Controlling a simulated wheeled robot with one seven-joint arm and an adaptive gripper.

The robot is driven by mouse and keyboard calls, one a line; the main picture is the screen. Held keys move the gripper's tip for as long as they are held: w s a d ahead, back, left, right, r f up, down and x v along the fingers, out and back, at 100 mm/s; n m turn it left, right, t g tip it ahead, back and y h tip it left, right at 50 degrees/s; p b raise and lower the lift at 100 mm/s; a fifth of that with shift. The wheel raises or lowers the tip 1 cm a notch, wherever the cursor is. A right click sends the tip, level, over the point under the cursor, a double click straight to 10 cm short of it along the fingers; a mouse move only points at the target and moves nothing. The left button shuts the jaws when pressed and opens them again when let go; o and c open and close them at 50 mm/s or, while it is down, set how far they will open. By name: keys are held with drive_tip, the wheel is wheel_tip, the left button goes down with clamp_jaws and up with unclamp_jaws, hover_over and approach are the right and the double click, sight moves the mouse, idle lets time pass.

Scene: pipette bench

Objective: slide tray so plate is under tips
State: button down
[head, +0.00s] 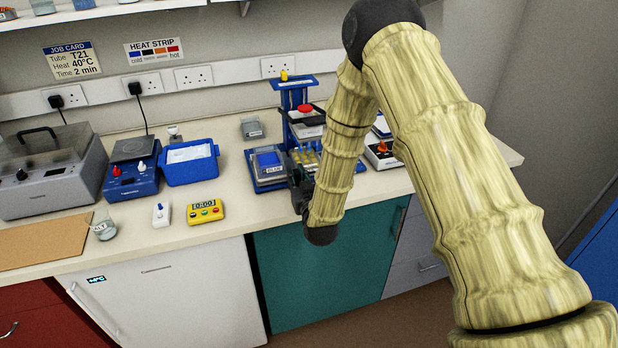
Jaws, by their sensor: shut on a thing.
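A blue pipette stand (296,84) stands at the back of the bench, with a red knob (305,108) on its head. The tray (262,188) lies low at the front of the stand. A blue plate (267,160) with a "BLUE" label sits at its left, and a yellowish plate (325,161) shows to the right, partly behind my arm. My gripper (297,182) is at the tray's front edge, shut on the tray; my arm hides much of the grip.
A red-knobbed device (382,153) is close to the right of my arm. Bench between timer and tray is clear.

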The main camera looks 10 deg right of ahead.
drive_tip(key=shift+a, duration=0.2)
drive_tip(key=c, duration=1.3)
unclamp_jaws()
drive_tip(key=shift+a, duration=0.15)
drive_tip(key=shift+s+d, duration=0.1)
drive_tip(key=shift+d, duration=0.15)
drive_tip(key=s, duration=1.1)
drive_tip(key=shift+s+d, duration=0.35)
drive_tip(key=shift+s, duration=0.05)
